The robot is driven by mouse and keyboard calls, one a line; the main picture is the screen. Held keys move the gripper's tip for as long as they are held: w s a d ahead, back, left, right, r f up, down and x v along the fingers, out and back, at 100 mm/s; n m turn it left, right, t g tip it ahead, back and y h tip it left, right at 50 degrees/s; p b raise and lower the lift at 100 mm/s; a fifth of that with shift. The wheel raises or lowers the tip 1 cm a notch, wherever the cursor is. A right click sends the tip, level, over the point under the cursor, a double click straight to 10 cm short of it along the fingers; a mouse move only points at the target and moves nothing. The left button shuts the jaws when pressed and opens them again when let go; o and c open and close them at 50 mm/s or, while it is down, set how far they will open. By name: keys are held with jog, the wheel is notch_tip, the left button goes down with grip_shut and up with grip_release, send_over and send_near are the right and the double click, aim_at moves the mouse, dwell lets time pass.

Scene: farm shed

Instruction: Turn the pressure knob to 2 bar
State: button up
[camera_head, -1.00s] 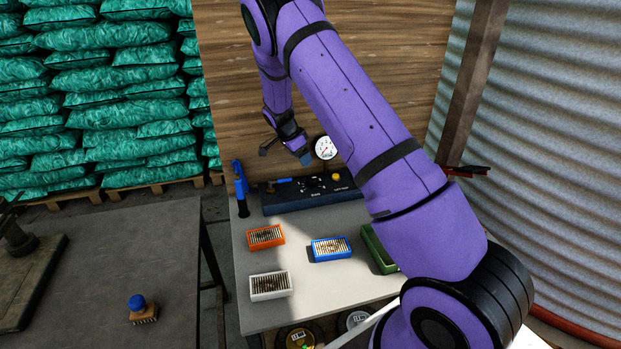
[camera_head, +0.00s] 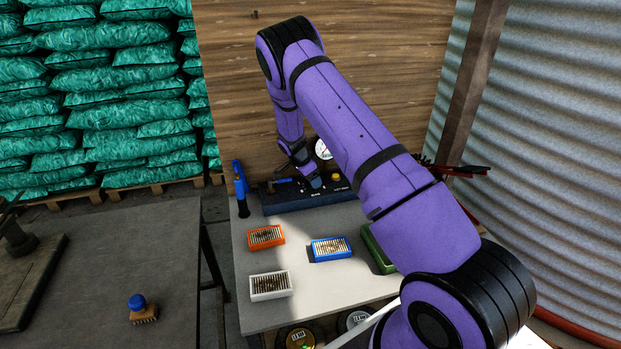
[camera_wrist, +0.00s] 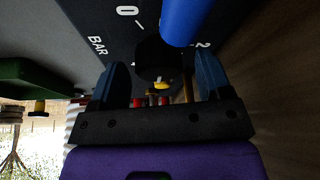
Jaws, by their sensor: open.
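The dark control panel (camera_head: 310,202) lies at the back of the workbench. In the wrist view its face (camera_wrist: 85,22) carries the white marks 0, 2 and BAR. The black pressure knob (camera_wrist: 152,60) stands there between my gripper's two blue fingers. My gripper (camera_wrist: 162,66) is open around the knob, with a gap visible on each side; contact cannot be told. The knob's pointer setting is not clear. In the head view my gripper (camera_head: 308,178) is down at the panel and hides the knob. The pressure gauge (camera_head: 323,149) is partly covered by my arm.
A blue lever handle (camera_head: 283,181) and a yellow button (camera_head: 336,177) sit on the panel. A blue cylinder (camera_wrist: 186,18) is close to the knob in the wrist view. Orange (camera_head: 266,237), blue (camera_head: 330,248), white (camera_head: 270,286) and green (camera_head: 378,250) boxes stand in front.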

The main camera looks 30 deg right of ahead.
jog(key=shift+c, duration=0.3)
jog(key=c, duration=0.9)
jog(key=shift+o, duration=0.2)
jog(key=shift+n, duration=0.3)
jog(key=n+t, duration=0.1)
jog(key=n, duration=0.2)
jog(key=shift+s+d+n+t, duration=0.1)
jog(key=shift+n+t, duration=0.2)
jog(key=n+t+y, duration=0.1)
jog(key=n, duration=0.3)
jog(key=shift+d, duration=0.1)
jog(key=n+y, duration=0.1)
jog(key=n, duration=0.2)
jog(key=n+t, duration=0.1)
jog(key=n, duration=0.1)
jog(key=shift+s+d+n+t+y, duration=0.1)
jog(key=shift+n+t+y, duration=0.2)
jog(key=shift+n+y, duration=0.8)
jog(key=shift+n, duration=1.2)
